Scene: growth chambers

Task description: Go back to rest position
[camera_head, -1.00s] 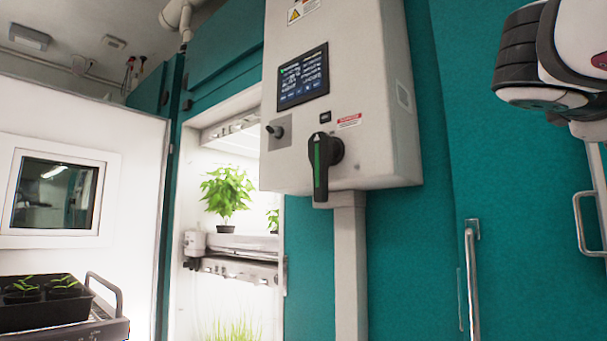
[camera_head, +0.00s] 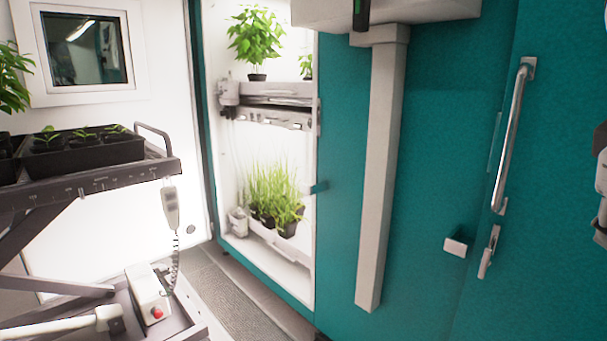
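No gripper fingers show in the head view. A small piece of my arm is at the right edge, cut off by the frame, so the state of my gripper cannot be seen. The grey control box (camera_head: 420,10) on the teal wall is cut off at the top.
A lift cart (camera_head: 90,185) with seedling trays (camera_head: 80,150) stands at the left. An open, lit chamber holds plants on a shelf (camera_head: 275,88) and grassy pots (camera_head: 272,200) below. A teal door with a metal handle (camera_head: 512,135) is at the right. Floor (camera_head: 235,300) shows between cart and chamber.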

